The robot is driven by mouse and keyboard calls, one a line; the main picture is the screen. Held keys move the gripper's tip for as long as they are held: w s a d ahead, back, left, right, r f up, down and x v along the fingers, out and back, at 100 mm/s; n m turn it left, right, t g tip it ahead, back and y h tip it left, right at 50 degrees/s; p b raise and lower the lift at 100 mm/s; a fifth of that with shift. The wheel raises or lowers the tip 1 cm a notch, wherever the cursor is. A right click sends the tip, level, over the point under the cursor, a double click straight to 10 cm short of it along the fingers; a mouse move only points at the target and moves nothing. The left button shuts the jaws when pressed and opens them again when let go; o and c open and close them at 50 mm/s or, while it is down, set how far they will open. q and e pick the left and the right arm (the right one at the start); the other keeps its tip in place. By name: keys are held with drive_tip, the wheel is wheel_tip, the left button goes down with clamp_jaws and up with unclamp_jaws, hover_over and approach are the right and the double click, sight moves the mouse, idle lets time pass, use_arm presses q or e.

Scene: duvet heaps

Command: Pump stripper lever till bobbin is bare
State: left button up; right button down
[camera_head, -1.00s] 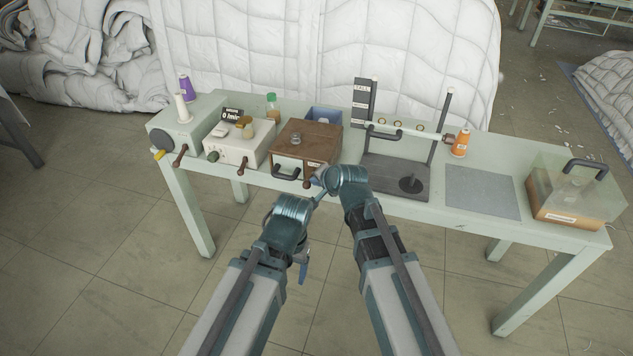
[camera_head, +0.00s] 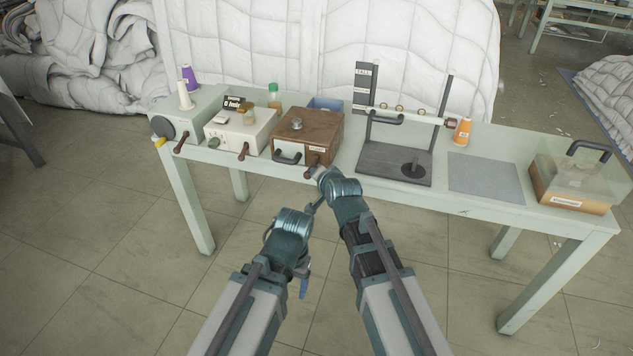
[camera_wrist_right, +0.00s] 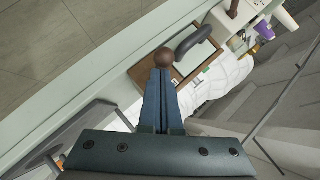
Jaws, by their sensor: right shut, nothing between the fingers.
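A wooden box (camera_head: 322,128) stands on the pale green bench with a small pale round piece (camera_head: 297,124) on top. A lever with a brown ball knob (camera_head: 309,175) comes out of its front, below a small label I cannot read surely. My right gripper (camera_head: 318,175) is at this knob. In the right wrist view the shut fingers (camera_wrist_right: 164,78) point at the brown knob (camera_wrist_right: 165,57), their tips at or just behind it, with nothing between them. My left gripper (camera_head: 318,204) is below, in front of the bench; its jaws are too small to read. I cannot tell which piece is the bobbin.
Left of the box are a white unit with a lever (camera_head: 239,132) and a green unit with a white cone (camera_head: 185,97). To the right are a dark stand (camera_head: 392,164), an orange spool (camera_head: 462,132), a grey mat (camera_head: 485,177) and a clear-lidded box (camera_head: 572,203).

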use_arm(q)
wheel_tip(320, 180, down, 6)
drive_tip(key=b, duration=0.5)
drive_tip(key=shift+f+b, duration=0.25)
drive_tip(key=shift+b, duration=0.15)
use_arm(e)
wheel_tip(320, 180, down, 2)
drive_tip(key=shift+s+f+n+t, duration=0.2)
drive_tip(key=shift+n+t, duration=0.3)
drive_tip(key=shift+t, duration=0.6)
